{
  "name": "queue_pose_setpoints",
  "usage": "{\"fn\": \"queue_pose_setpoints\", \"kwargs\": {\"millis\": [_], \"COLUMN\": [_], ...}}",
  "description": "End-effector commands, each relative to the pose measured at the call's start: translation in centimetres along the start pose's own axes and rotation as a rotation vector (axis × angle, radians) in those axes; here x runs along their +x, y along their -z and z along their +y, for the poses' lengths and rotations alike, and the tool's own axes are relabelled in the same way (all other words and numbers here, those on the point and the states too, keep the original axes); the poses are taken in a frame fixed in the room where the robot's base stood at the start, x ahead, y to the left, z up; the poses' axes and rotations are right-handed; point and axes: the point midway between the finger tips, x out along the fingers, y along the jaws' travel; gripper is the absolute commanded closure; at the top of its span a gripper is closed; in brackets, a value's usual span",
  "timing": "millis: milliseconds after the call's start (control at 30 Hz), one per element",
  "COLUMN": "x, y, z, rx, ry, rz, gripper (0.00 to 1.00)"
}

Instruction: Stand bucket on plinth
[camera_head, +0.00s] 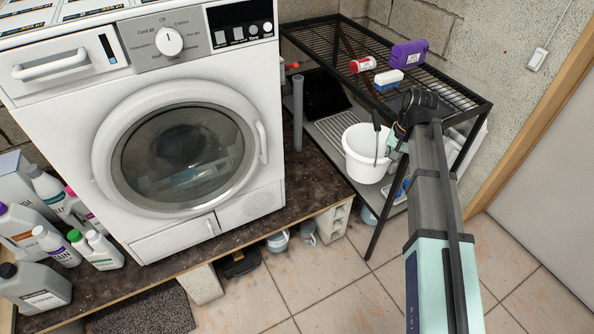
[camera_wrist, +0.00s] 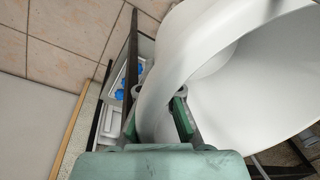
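My gripper (camera_head: 401,138) is at the bucket's right rim. In the wrist view, its two green-padded fingers (camera_wrist: 156,110) straddle the bucket wall, one outside and one inside, spread apart and not visibly clamped. The bucket's pale interior (camera_wrist: 245,85) fills the right of that view. The plinth (camera_head: 312,175), a dark board on concrete blocks, carries the washing machine. Its right end is bare beside the rack.
A grey pipe (camera_head: 298,112) stands at the plinth's right end. Several bottles (camera_head: 75,235) stand left. Tiled floor (camera_head: 335,285) lies in front.

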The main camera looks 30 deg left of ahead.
Motion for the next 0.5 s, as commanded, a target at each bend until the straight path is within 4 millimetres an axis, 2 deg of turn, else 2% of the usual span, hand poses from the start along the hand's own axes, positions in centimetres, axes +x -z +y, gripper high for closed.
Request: {"fn": "queue_pose_setpoints", "kwargs": {"millis": [33,267,500], "x": [2.3,7.4,12.4], "y": [0.7,2.2,3.5], "z": [-1.5,-8.0,-15.3], "rx": [0.009,0.108,0.284], "ry": [0.0,-0.002,-0.001], "rz": [0.002,0.018,0.045], "gripper": [1.0,1.0,1.0]}}
